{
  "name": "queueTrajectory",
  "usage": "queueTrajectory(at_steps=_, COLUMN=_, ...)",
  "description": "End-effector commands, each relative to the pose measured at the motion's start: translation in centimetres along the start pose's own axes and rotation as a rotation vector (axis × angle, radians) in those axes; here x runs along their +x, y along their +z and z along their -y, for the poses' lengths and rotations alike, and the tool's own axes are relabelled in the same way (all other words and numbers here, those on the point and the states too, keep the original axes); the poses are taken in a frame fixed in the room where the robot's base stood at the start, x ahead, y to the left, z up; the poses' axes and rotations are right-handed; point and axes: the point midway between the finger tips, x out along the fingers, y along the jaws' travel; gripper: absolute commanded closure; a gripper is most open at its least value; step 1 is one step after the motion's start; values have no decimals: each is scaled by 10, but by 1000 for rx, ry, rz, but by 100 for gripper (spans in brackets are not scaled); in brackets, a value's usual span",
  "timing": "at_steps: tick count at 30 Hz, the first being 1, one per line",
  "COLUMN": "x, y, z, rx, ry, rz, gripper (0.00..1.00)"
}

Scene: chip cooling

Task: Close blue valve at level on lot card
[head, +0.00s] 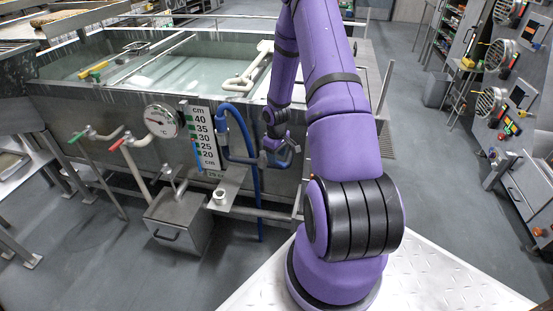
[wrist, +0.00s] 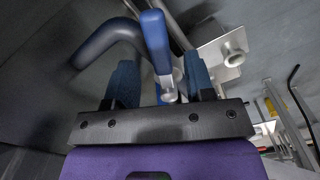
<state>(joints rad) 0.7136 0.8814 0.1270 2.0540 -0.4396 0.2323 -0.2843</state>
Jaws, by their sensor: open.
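The blue valve's lever (wrist: 155,42) stands between the two fingers of my open gripper (wrist: 163,75) in the wrist view, with a gap on both sides. In the head view my gripper (head: 279,153) is at the tank's front wall, beside the blue hose (head: 246,135), and hides most of the valve. The water tank (head: 110,105) carries a level scale (head: 205,128) marked in cm, with a red mark near 30. A small lot card (head: 215,174) below the scale seems to read 29 cm; the print is too small to be sure.
Left of the scale are a round dial thermometer (head: 161,121), a red-handled valve (head: 116,146) and a green-handled valve (head: 77,137). A grey metal box (head: 178,219) and a small shelf (head: 229,190) stand below.

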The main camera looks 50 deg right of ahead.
Motion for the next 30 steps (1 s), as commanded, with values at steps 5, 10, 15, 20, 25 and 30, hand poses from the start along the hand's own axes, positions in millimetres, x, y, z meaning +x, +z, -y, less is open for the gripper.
queueTrajectory(at_steps=5, x=16, y=0, z=0, rx=1, ry=0, rz=0, gripper=51)
queueTrajectory(at_steps=10, x=21, y=0, z=0, rx=1, ry=1, rz=0, gripper=51)
queueTrajectory(at_steps=15, x=21, y=0, z=0, rx=1, ry=1, rz=-1, gripper=51)
queueTrajectory(at_steps=20, x=21, y=0, z=0, rx=1, ry=0, rz=-1, gripper=76)
queueTrajectory(at_steps=25, x=21, y=0, z=0, rx=1, ry=0, rz=-1, gripper=100)
queueTrajectory(at_steps=30, x=21, y=-1, z=0, rx=5, ry=1, rz=-1, gripper=100)
